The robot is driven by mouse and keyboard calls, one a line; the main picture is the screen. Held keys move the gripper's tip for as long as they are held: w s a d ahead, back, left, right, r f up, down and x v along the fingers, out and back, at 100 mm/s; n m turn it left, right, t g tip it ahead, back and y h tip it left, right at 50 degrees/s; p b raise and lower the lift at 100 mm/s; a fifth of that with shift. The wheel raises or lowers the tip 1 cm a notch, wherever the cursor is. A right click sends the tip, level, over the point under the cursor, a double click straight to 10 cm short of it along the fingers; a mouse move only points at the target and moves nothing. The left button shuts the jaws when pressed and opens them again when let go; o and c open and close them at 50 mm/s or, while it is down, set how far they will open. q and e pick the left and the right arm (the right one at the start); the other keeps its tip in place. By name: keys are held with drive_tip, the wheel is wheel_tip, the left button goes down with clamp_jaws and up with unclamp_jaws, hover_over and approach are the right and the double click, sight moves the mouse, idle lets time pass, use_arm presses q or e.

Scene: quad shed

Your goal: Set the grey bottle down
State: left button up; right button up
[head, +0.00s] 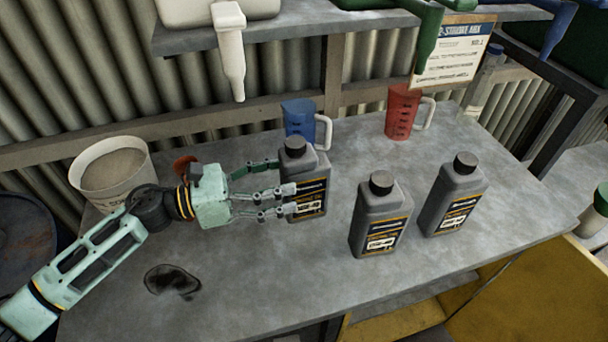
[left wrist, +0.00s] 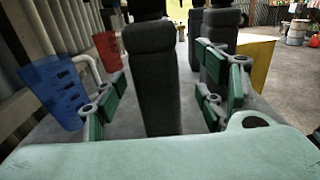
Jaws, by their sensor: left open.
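Three grey bottles with black caps and dark labels stand upright on the grey workbench (head: 260,275). My left gripper (head: 285,190) is open around the leftmost grey bottle (head: 312,172), with its fingers on either side of it. In the left wrist view this bottle (left wrist: 152,80) stands between the spread fingers, with visible gaps to them. The middle grey bottle (head: 381,218) and the right grey bottle (head: 453,196) stand to the right, apart from the gripper. My right gripper is in neither view.
A blue jug (head: 301,118) stands close behind the leftmost bottle, and a red jug (head: 403,112) farther right. A white bucket (head: 112,170) is at the left. A dark stain (head: 172,281) marks the bench front. A shelf with a hanging white spout (head: 230,55) is above.

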sight(304, 172)
use_arm(q)
drive_tip(key=p+x, duration=0.1)
drive_tip(key=x, duration=0.1)
drive_tip(key=p+x, duration=0.1)
drive_tip(key=shift+w+d+r, duration=0.25)
drive_tip(key=shift+w+d, duration=0.05)
drive_tip(key=shift+w, duration=0.05)
drive_tip(key=shift+w+d+f+p, duration=0.15)
drive_tip(key=shift+d+p, duration=0.1)
drive_tip(key=shift+d, duration=0.15)
drive_tip(key=shift+w+d+f+p, duration=0.1)
drive_tip(key=shift+w+d+p, duration=0.1)
drive_tip(key=shift+d, duration=0.15)
drive_tip(key=shift+d+f, duration=0.1)
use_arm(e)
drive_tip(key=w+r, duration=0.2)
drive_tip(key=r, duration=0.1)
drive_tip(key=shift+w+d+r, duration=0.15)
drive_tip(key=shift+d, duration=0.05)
use_arm(q)
drive_tip(key=c, duration=0.7)
clamp_jaws()
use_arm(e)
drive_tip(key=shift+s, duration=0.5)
